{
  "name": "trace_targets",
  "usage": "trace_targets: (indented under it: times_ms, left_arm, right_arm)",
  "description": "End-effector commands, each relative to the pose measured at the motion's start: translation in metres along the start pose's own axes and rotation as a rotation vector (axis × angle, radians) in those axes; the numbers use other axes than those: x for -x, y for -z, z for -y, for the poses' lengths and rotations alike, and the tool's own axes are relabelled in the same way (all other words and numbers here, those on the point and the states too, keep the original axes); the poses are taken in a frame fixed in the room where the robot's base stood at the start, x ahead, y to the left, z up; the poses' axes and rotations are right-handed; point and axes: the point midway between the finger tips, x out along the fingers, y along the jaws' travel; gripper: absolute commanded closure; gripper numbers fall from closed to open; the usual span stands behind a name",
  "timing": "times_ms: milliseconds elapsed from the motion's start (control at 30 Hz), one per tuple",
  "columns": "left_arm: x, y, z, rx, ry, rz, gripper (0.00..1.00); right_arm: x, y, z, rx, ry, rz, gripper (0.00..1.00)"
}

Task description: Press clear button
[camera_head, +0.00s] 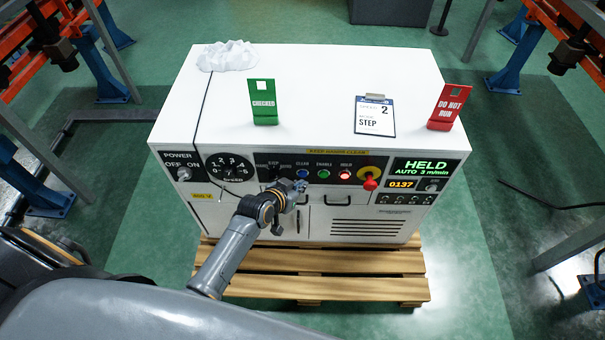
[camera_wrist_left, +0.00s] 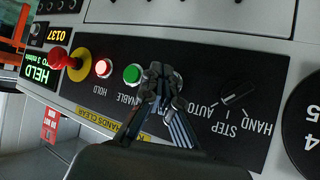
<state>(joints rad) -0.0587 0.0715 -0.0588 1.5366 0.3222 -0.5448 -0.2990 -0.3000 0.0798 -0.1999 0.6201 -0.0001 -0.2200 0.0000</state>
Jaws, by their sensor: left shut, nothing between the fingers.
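The blue clear button (camera_head: 302,173) sits on the black front panel of the white cabinet, left of the green enable button (camera_head: 323,174) and the lit red hold button (camera_head: 345,175). My left gripper (camera_head: 300,186) is shut and empty, its tips just below the clear button in the head view. In the left wrist view, which shows the panel upside down, the shut fingertips (camera_wrist_left: 158,72) lie over the clear button's place and mostly hide it. The green button (camera_wrist_left: 132,73) shows beside the tips. Contact with the button cannot be told. My right gripper is not in view.
A red emergency knob on a yellow base (camera_head: 370,180) stands out right of the buttons. The display (camera_head: 425,167) reads HELD. A selector (camera_wrist_left: 238,94) and a speed dial (camera_head: 231,168) are left of the buttons. A clipboard and tags stand on the cabinet top (camera_head: 320,75).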

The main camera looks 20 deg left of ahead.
Motion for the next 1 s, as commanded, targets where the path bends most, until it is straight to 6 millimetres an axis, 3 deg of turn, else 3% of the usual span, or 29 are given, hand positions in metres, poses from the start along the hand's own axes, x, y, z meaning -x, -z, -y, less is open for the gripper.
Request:
trace_targets:
  times_ms: [433, 1000]
  left_arm:
    - [0.031, -0.02, -0.022, 0.001, -0.001, 0.002, 1.0]
    - [0.033, -0.024, -0.024, 0.001, -0.001, 0.001, 1.0]
  right_arm:
    - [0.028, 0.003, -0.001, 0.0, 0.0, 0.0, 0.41]
    - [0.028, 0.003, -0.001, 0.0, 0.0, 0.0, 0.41]
